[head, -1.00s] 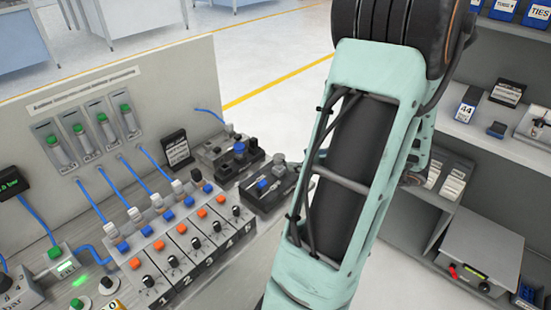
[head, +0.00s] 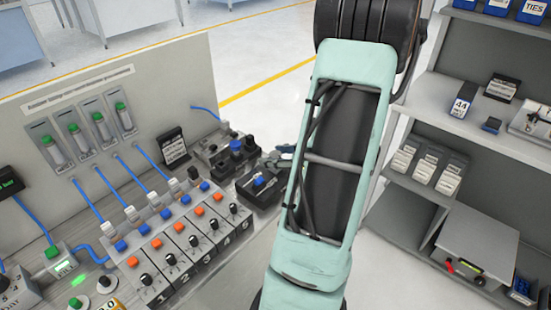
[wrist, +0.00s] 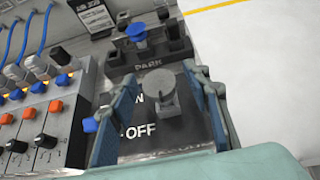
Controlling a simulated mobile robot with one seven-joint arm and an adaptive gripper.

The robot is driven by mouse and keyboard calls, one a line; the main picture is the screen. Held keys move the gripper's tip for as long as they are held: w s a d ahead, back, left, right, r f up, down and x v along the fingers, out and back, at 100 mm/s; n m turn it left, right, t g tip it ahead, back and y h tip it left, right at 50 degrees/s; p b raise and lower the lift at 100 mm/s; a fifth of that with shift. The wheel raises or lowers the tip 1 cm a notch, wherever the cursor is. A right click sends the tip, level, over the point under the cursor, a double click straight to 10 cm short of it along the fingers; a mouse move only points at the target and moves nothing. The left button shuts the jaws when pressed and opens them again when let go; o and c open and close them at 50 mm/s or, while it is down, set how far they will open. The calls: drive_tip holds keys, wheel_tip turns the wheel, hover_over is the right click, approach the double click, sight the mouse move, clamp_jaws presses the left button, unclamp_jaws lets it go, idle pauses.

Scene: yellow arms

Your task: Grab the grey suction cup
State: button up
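The grey suction cup (wrist: 158,84) shows in the wrist view as a round grey disc on a stubby stem, above a dark panel (wrist: 150,137) lettered "OFF". My gripper (wrist: 160,74) is open, with one blue-grey finger on each side of the cup. The left finger is close to the disc; a gap shows on the right. Whether either finger touches it I cannot tell. In the head view I cannot make out the grey cup; my arm covers part of that area, and a bit of my gripper (head: 281,158) shows beside the arm.
A blue cup (wrist: 137,33) stands in a holder marked "PARK" behind the grey one. Numbered valve modules with orange buttons (head: 157,243) and blue hoses fill the bench at left. Shelves (head: 480,110) with boxes stand at right. Open floor lies beyond the bench's right edge.

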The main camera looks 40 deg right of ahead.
drive_tip(key=c, duration=0.9)
